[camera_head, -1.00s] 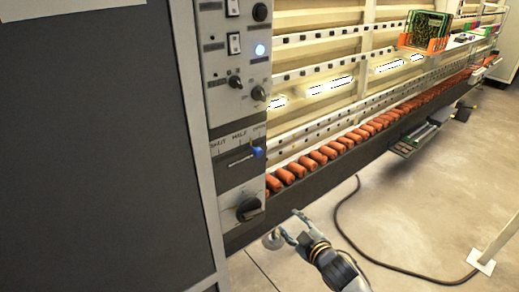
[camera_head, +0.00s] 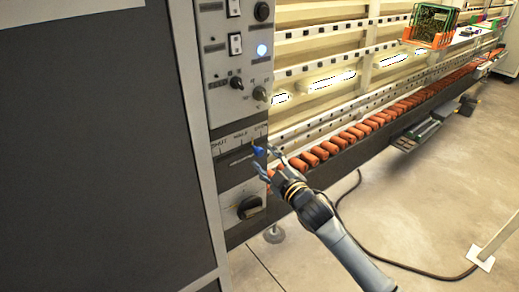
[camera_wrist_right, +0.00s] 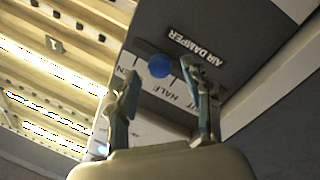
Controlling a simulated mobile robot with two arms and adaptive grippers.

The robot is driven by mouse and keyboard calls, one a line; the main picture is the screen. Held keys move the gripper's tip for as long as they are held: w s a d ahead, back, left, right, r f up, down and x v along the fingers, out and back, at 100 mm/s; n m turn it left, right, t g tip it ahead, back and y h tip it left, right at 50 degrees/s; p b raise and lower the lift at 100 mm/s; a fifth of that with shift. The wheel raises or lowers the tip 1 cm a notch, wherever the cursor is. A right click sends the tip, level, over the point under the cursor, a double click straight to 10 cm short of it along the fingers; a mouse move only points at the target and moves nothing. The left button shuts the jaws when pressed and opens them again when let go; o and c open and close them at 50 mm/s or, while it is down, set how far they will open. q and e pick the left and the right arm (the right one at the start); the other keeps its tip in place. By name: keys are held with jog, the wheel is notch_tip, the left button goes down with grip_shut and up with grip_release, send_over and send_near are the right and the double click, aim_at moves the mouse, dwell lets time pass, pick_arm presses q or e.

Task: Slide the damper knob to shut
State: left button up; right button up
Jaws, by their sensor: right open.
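The blue damper knob (camera_head: 258,151) sits at the right end of its horizontal slot, under the OPEN mark of the SHUT-HALF-OPEN scale (camera_head: 238,137). My right gripper (camera_head: 266,160) is at the panel, right by the knob, with its fingers spread. In the right wrist view the knob (camera_wrist_right: 160,66) shows between and beyond the two open fingertips (camera_wrist_right: 163,95), below the AIR DAMPER label (camera_wrist_right: 196,49). I cannot tell whether a finger touches the knob. My left gripper is not in view.
A black rotary knob (camera_head: 249,207) is below the slot. Switches (camera_head: 236,44) and a lit blue lamp (camera_head: 262,50) are above it. A rail of orange rollers (camera_head: 345,138) runs off to the right. A hose (camera_head: 420,273) lies on the floor.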

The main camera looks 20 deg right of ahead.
aim_at(261, 154)
jog(key=shift+p+x, duration=0.3)
jog(key=shift+x, duration=1.6)
grip_shut()
